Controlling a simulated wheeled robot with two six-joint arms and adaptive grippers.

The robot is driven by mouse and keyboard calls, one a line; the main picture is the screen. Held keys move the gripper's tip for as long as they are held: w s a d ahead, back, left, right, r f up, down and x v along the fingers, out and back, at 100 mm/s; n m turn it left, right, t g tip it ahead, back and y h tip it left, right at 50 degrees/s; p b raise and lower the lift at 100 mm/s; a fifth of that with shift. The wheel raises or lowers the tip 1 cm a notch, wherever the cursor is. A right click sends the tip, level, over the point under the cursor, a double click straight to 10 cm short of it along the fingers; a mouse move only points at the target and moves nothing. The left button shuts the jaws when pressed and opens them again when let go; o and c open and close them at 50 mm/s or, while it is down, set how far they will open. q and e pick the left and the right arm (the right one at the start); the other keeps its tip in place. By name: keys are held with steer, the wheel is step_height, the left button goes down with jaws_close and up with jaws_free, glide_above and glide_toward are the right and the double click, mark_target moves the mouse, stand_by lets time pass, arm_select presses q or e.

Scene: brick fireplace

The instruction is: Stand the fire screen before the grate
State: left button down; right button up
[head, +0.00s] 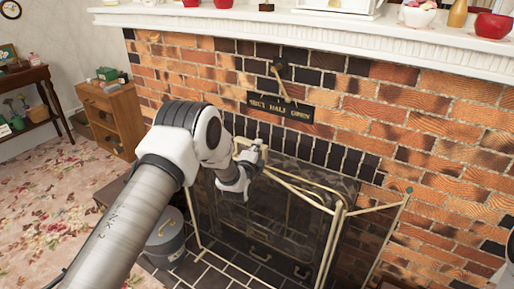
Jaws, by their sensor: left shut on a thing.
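The fire screen (336,240) has a thin gold frame and see-through dark mesh panels. It is upright in front of the dark grate (285,225), which shows dimly through the mesh. A side panel angles to the right toward the brick wall. My left gripper (252,157) is shut on the top of the screen's frame near its left end. The fingertips are small and partly hidden by the wrist. The lower left corner of the frame is near the dark tiles; I cannot tell whether it touches them. My right gripper is not in view.
A grey lidded bucket (165,240) stands left of the screen on the dark tiled hearth (215,270). The white mantel (300,24) with bowls runs above. A wooden cabinet (112,115) stands at the left wall. Flowered carpet (45,190) lies open at left.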

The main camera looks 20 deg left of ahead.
arm_select(q)
steer(key=shift+w+f+b, duration=0.1)
steer(key=shift+f+b, duration=0.45)
steer(key=shift+f, duration=0.05)
stand_by(0.6)
steer(key=shift+w, duration=0.2)
stand_by(0.3)
steer(key=c, duration=1.2)
jaws_free()
steer(key=shift+s+d+r, duration=0.1)
steer(key=shift+s, duration=0.1)
steer(key=o, duration=0.4)
steer(key=shift+f, duration=0.4)
steer(key=shift+c, duration=0.2)
steer(key=shift+r, duration=0.1)
